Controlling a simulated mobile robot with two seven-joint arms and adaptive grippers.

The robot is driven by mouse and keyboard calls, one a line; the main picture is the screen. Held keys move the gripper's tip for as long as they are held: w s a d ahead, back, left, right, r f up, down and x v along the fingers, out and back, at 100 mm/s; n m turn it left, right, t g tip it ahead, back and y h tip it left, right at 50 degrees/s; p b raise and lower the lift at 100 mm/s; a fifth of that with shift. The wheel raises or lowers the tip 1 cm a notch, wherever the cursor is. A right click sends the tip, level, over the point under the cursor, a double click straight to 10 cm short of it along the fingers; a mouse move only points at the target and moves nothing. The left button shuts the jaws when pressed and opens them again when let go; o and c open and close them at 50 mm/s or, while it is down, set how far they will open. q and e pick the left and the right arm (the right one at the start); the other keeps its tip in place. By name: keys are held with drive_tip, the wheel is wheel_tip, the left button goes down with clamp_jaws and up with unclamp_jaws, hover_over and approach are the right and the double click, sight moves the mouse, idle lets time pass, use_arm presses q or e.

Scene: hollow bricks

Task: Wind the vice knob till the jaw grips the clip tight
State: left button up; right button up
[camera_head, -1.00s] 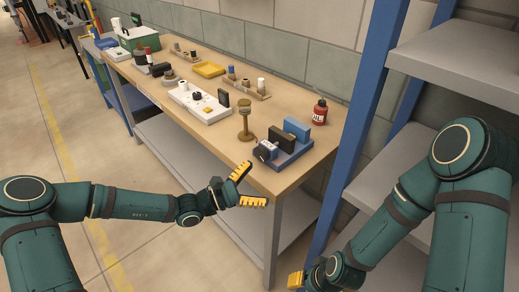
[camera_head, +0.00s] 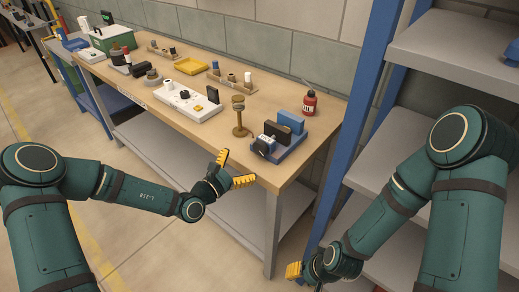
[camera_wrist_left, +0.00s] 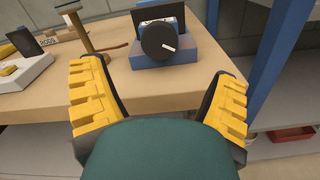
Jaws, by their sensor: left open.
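The blue vice (camera_head: 297,146) stands near the front right end of the bench. Its round black knob (camera_wrist_left: 158,41) with a white mark faces me in the left wrist view. A black block (camera_head: 284,133) stands upright in front of the blue back jaw (camera_head: 291,122). I cannot make out the clip for certain. My left gripper (camera_head: 234,169) is open and empty, just off the bench's front edge, apart from the knob. In the left wrist view its yellow fingers (camera_wrist_left: 160,95) are spread below the knob. My right gripper (camera_head: 293,270) is low by the shelf, mostly hidden.
A brown stand (camera_head: 240,117) rises left of the vice, and a red bottle (camera_head: 309,102) stands behind it. A white tray (camera_head: 190,106) and a yellow tray (camera_head: 191,65) lie further left. A blue post (camera_head: 361,110) and grey shelves (camera_head: 450,54) border the right.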

sight(259, 149)
use_arm(q)
drive_tip(key=b+x, duration=0.1)
drive_tip(key=x, duration=0.8)
drive_tip(key=shift+w+d, duration=0.15)
drive_tip(key=c, duration=1.2)
